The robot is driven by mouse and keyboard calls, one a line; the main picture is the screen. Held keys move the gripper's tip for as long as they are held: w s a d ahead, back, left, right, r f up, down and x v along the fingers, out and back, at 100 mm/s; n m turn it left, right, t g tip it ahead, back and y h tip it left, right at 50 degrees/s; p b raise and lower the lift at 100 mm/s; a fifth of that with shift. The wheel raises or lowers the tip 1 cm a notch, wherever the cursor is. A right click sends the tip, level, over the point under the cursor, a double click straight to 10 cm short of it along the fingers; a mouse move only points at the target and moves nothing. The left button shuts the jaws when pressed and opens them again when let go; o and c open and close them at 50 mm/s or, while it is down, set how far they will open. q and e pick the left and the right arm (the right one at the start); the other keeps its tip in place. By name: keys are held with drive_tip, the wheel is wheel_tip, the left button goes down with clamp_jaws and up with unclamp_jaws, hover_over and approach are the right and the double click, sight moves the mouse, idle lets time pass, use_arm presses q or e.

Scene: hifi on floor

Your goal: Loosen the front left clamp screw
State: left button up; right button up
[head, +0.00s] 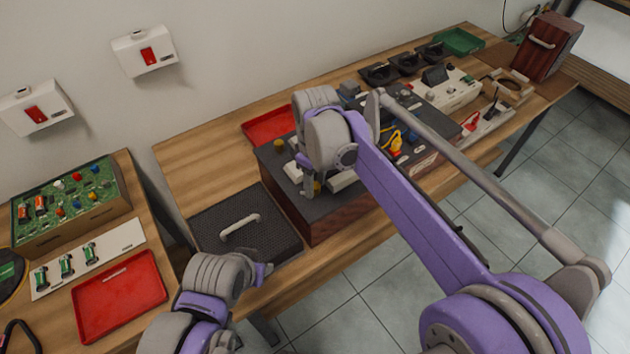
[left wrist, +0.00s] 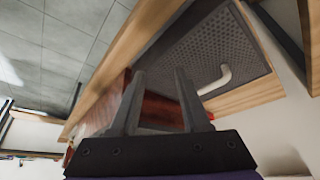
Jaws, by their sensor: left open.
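The hi-fi unit (head: 335,221) is a dark-topped box with reddish wood sides, standing on the wooden table. Two brass-coloured screw heads show at its left end: a far one (head: 279,145) and a near one (head: 317,187), which appears to be the front left clamp screw. My right gripper (head: 307,180) points down just beside the near screw; whether it touches, and its jaw opening, cannot be made out. My left gripper (head: 265,272) is at the table's front edge, left of the unit. In the left wrist view its two fingers (left wrist: 157,98) are apart and empty.
A black perforated cover (head: 270,243) with a pale handle lies left of the unit; it also shows in the left wrist view (left wrist: 200,55). A red tray (head: 268,126) lies behind the unit. The left side table holds another red tray (head: 120,298) and a green circuit board (head: 70,200).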

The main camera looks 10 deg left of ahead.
sight(316, 186)
drive_tip(key=shift+o, duration=1)
wheel_tip(316, 186, up, 11)
drive_tip(key=shift+p, duration=0.45)
drive_tip(key=s+d+f+m+t, duration=0.1)
drive_tip(key=d+m, duration=0.1)
drive_tip(key=d, duration=0.3)
drive_tip(key=s+d+f+m, duration=0.1)
drive_tip(key=s+d+m, duration=0.1)
drive_tip(key=d, duration=0.3)
drive_tip(key=s+d+f+m+t+p, duration=0.1)
drive_tip(key=s+d+f+m+t, duration=0.3)
drive_tip(key=s+d+f+m, duration=0.5)
drive_tip(key=s+d+f, duration=0.3)
drive_tip(key=s+d, duration=0.4)
drive_tip(key=shift+d+f, duration=0.2)
drive_tip(key=shift+f, duration=0.05)
